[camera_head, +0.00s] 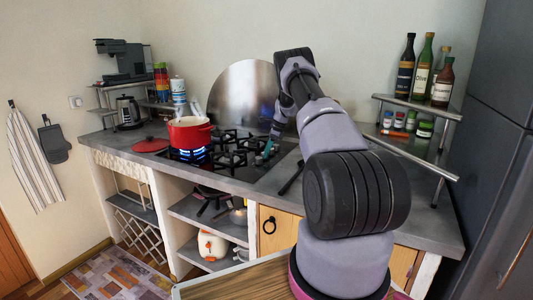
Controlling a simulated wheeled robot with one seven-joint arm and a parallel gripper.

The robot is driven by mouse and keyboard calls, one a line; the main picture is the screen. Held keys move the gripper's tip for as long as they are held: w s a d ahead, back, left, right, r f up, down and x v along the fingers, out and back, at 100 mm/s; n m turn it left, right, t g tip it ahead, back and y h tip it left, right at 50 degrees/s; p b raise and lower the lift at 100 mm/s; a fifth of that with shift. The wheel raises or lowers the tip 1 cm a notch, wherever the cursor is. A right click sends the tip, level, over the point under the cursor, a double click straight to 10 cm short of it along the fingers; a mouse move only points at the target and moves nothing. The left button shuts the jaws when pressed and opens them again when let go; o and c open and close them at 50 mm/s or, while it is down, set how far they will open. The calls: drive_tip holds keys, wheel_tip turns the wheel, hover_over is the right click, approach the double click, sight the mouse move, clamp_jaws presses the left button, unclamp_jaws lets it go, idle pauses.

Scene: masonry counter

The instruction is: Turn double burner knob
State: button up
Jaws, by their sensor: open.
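The black gas hob (227,171) is set into the grey counter, with several burner grates. A row of small teal-grey knobs (259,160) runs along its right side. I cannot tell which one is the double burner knob. A blue flame burns under a red pot (190,131) on the left burner. My arm rises from the lower right, bends at the top, and reaches down toward the hob. My gripper (273,137) is at the far end of the knob row, small and partly hidden. It is open; I cannot tell whether it touches a knob.
A red lid (151,145) lies left of the pot. A round metal splash plate (243,91) stands behind the hob. A corner shelf (420,106) with bottles and jars stands at right, beside a dark fridge (492,130). A kettle (129,112) stands at far left.

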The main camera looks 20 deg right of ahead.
drive_tip(key=v, duration=1)
drive_tip(key=shift+r, duration=0.25)
drive_tip(key=shift+d, duration=0.15)
